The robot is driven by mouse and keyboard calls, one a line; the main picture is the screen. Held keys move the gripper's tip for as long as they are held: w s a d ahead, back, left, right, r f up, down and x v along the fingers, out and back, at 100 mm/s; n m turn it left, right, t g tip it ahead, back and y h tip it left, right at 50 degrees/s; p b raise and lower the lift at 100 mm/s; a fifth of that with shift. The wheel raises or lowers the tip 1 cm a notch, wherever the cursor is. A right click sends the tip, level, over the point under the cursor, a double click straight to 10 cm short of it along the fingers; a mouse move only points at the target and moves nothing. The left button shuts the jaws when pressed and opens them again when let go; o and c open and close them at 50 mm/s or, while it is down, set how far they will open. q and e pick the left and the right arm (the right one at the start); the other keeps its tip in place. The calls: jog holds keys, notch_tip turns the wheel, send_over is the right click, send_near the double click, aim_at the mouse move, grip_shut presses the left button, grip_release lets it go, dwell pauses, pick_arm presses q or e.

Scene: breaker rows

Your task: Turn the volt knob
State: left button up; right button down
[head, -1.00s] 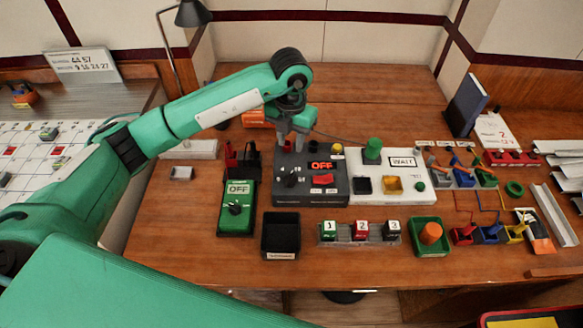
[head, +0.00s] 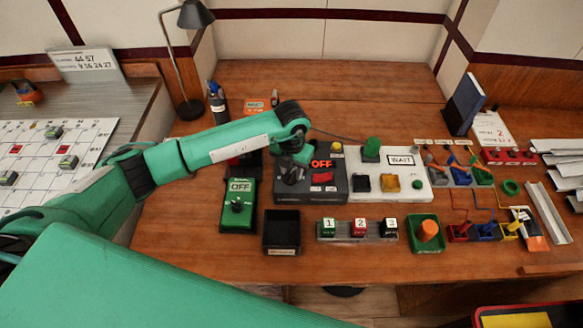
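A dark grey panel (head: 325,195) stands mid-desk with a red OFF display (head: 321,163) and a red rocker switch (head: 322,178). In the earlier view a black knob shows on its left part; I cannot read its label. My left gripper (head: 291,172) points down over that knob and mostly hides it. Its fingertips are low, at or close to the knob; I cannot tell whether they touch or grip it. A green box (head: 239,190) left of the panel reads OFF and has another black knob (head: 237,205). My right gripper is not in view.
A white panel (head: 395,165) reading WAIT adjoins on the right. In front stand a black bin (head: 282,232), numbered blocks (head: 359,228) and a green tray (head: 427,246) with an orange piece.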

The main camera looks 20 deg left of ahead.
pick_arm(q)
grip_shut()
